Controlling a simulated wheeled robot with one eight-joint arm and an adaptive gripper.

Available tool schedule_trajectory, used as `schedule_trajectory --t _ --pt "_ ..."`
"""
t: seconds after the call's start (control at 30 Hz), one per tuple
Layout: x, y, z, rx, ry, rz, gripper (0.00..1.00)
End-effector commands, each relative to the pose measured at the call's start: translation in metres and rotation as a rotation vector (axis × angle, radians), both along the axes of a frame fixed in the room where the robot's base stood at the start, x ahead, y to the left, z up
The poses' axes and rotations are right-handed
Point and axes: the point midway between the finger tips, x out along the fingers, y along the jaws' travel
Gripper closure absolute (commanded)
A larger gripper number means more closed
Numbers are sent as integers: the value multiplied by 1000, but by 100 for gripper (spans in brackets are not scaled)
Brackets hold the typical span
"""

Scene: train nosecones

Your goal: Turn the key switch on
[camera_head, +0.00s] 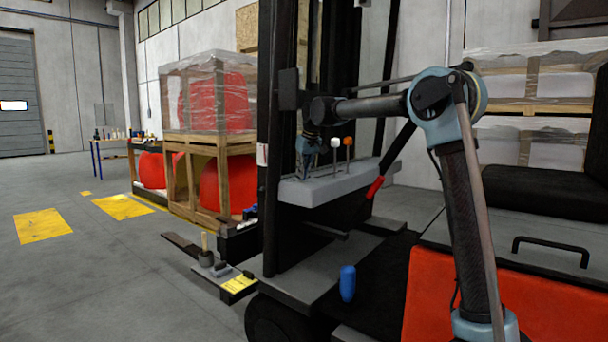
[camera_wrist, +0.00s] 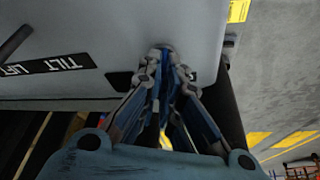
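My gripper (camera_wrist: 166,62) points at the grey console panel (camera_wrist: 120,30) in the wrist view. Its fingertips are drawn close together at a small dark spot on the panel near its edge. The key switch cannot be made out; it may be hidden behind the fingertips, and whether they grip anything is not visible. In the head view, my gripper (camera_head: 307,163) reaches down to the left end of the grey console (camera_head: 345,188) on the forklift.
A red-handled lever (camera_head: 375,187) is farther right. A "TILT LIFT" label (camera_wrist: 50,66) is on the panel. A blue capsule-shaped object (camera_head: 347,283) stands on the forklift's floor.

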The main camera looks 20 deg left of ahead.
Motion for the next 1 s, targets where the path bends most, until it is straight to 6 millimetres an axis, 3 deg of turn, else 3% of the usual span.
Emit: schedule_trajectory --t 0.4,1.0 --pt "2 0 1 1 -5 -226 100" --pt "2 -1 1 0 -6 -270 100"
